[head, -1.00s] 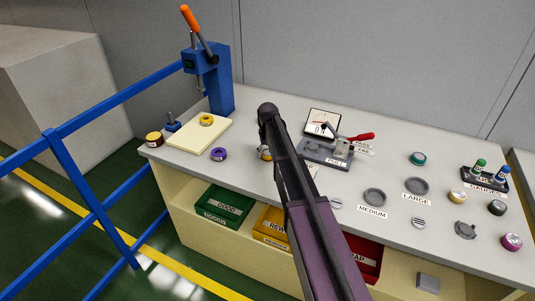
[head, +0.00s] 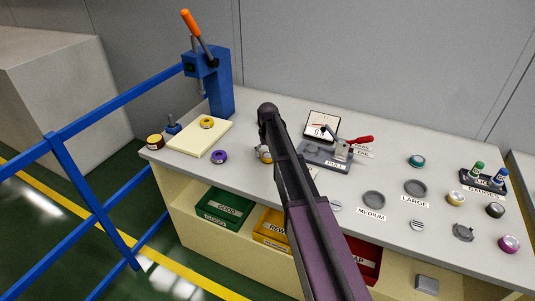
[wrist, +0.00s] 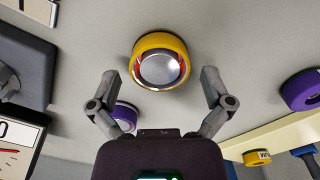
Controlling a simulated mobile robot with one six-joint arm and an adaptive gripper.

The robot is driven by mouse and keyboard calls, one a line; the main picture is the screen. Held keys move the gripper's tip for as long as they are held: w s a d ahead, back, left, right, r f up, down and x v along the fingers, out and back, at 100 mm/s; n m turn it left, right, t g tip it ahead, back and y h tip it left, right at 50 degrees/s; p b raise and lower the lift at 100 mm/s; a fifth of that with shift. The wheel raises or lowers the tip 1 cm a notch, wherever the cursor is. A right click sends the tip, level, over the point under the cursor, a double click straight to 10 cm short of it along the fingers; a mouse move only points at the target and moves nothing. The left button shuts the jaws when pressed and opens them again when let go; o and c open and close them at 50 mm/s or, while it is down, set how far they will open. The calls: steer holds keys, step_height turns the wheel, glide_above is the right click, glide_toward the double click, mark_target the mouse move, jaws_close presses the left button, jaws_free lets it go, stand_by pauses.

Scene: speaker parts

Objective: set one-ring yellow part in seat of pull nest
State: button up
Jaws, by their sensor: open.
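A yellow part (wrist: 160,45) with a shiny silver dome sits on the bench in the wrist view, between and just beyond my fingertips. In the head view this yellow part (head: 264,158) is mostly hidden by my arm. Its ring count cannot be told. My gripper (wrist: 159,76) is open and empty, with one finger on each side of the part, apart from it. The pull nest (head: 320,157) is a dark grey plate labelled PULL, with a red-handled clamp (head: 359,140); its seat is not clearly visible. Part of a dark plate (wrist: 22,50) shows at left in the wrist view.
A purple part (wrist: 126,114) shows partly behind my left finger; another purple part (wrist: 300,92) is at right. A dial meter (head: 322,124) stands behind the nest. A blue press (head: 216,85) and cream board (head: 185,140) are left. Several loose parts lie right.

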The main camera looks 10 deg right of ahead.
mark_target(269, 155)
steer(key=r+p, duration=0.3)
steer(key=r, duration=0.1)
steer(key=shift+s+d, duration=0.15)
steer(key=shift+s, duration=0.1)
step_height(269, 155, up, 8)
steer(key=p, duration=0.8)
steer(key=shift+r+p, duration=0.2)
steer(key=shift+p, duration=0.2)
steer(key=shift+s, duration=0.1)
steer(key=s, duration=2.8)
steer(key=shift+s+a+m, duration=0.2)
steer(key=shift+s+m, duration=0.1)
steer(key=shift+s, duration=0.05)
steer(key=c, duration=0.6)
